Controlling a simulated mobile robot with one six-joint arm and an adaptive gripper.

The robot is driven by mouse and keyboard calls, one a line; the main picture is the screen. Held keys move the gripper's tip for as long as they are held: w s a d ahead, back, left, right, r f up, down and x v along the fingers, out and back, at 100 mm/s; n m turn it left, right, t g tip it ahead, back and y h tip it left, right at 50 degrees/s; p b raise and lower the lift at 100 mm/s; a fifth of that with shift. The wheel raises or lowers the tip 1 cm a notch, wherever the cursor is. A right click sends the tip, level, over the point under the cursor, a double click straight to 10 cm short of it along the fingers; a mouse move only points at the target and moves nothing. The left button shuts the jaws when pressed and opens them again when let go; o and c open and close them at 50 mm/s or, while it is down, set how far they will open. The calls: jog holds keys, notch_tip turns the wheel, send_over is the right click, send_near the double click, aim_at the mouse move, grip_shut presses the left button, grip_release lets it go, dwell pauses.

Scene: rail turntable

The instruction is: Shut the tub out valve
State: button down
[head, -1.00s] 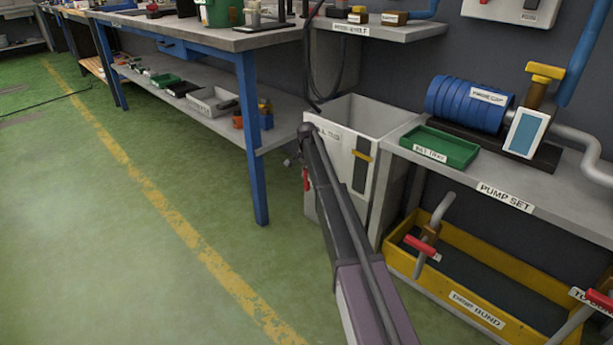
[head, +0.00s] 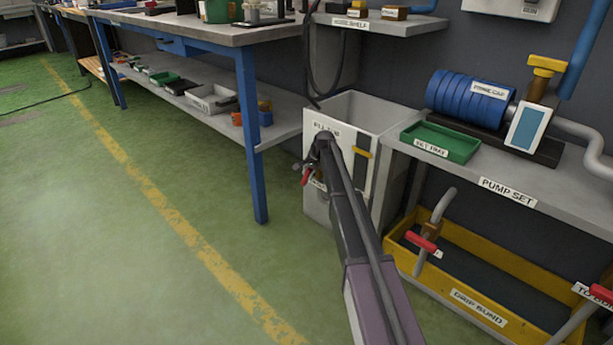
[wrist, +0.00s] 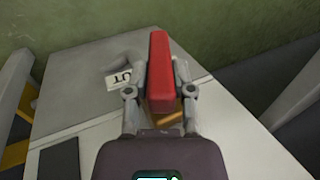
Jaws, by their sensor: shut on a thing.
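The fill tub (head: 385,118) is a pale open-topped box beside the pump bench. The tub out valve has a red lever handle (head: 306,177) low on the tub's front, also large and red in the wrist view (wrist: 160,68). Its brass body (wrist: 166,118) shows partly below the handle. My gripper (wrist: 160,90) has one finger on each side of the red handle and is shut on it. In the head view my arm covers part of the tub front and most of the gripper. A label ending in "UT" (wrist: 119,79) lies left of the handle.
A yellow drip bund (head: 470,300) with another red-handled valve (head: 421,242) sits at the right under the pump set bench (head: 560,205). A blue-legged workbench (head: 250,140) stands left of the tub. The green floor (head: 130,250) in front is clear.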

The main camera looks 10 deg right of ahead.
jog(key=t+b, duration=0.1)
jog(key=t+y+b, duration=0.1)
jog(key=s+t+y+b, duration=0.1)
jog(key=shift+d+f+b, duration=0.35)
jog(key=shift+d+f, duration=0.05)
jog(key=c, duration=0.5)
grip_release()
jog(key=shift+r, duration=0.1)
jog(key=shift+w, duration=0.1)
